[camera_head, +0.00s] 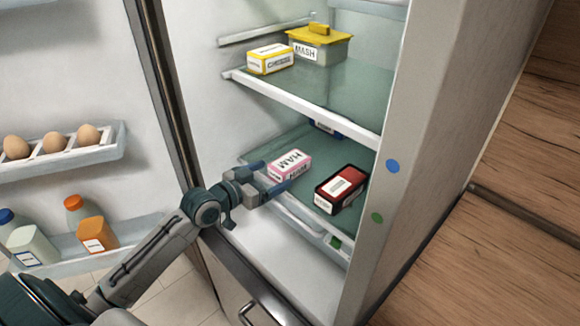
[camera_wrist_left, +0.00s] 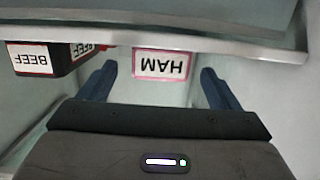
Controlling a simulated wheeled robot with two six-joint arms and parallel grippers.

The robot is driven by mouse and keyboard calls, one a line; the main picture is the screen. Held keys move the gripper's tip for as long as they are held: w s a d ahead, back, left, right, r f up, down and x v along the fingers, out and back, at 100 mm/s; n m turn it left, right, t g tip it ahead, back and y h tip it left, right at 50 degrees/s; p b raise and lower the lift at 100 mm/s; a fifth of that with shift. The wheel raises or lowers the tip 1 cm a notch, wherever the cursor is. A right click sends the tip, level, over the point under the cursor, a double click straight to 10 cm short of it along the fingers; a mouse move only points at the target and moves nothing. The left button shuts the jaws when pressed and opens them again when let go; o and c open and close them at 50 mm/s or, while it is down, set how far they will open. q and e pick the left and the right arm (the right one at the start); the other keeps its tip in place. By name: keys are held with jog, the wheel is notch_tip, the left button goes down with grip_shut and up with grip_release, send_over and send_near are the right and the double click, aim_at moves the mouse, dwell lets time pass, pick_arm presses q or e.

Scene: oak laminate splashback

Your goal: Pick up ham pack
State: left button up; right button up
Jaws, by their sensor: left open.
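The ham pack (camera_head: 291,163) is a white box with pink edges and a HAM label, lying on the lower fridge shelf. In the left wrist view the ham pack (camera_wrist_left: 160,64) lies ahead, between the lines of the two fingers. My left gripper (camera_head: 271,179) is open at the shelf's front edge, with its blue fingers around or just beside the near part of the pack. In the left wrist view my left gripper (camera_wrist_left: 156,82) shows its fingers apart, one on each side. Whether they touch the pack cannot be told. My right gripper is not in view.
A black and red beef pack (camera_head: 341,188) lies right of the ham, and it shows at left in the wrist view (camera_wrist_left: 32,60). The upper shelf (camera_head: 330,98) overhangs, holding a yellow and white box (camera_head: 270,59) and a MASH tub (camera_head: 319,45). The open door holds eggs and bottles.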

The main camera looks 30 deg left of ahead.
aim_at(285, 167)
pick_arm(q)
jog(key=shift+w+d, duration=0.2)
jog(key=shift+w, duration=0.2)
jog(key=shift+w+d+r+p, duration=0.15)
jog(key=shift+w+p, duration=0.25)
jog(key=shift+w, duration=0.2)
jog(key=p+x, duration=0.1)
jog(key=x, duration=0.2)
jog(key=shift+w, duration=0.15)
jog(key=shift+w+d, duration=0.2)
jog(key=shift+w, duration=0.15)
jog(key=c, duration=1.2)
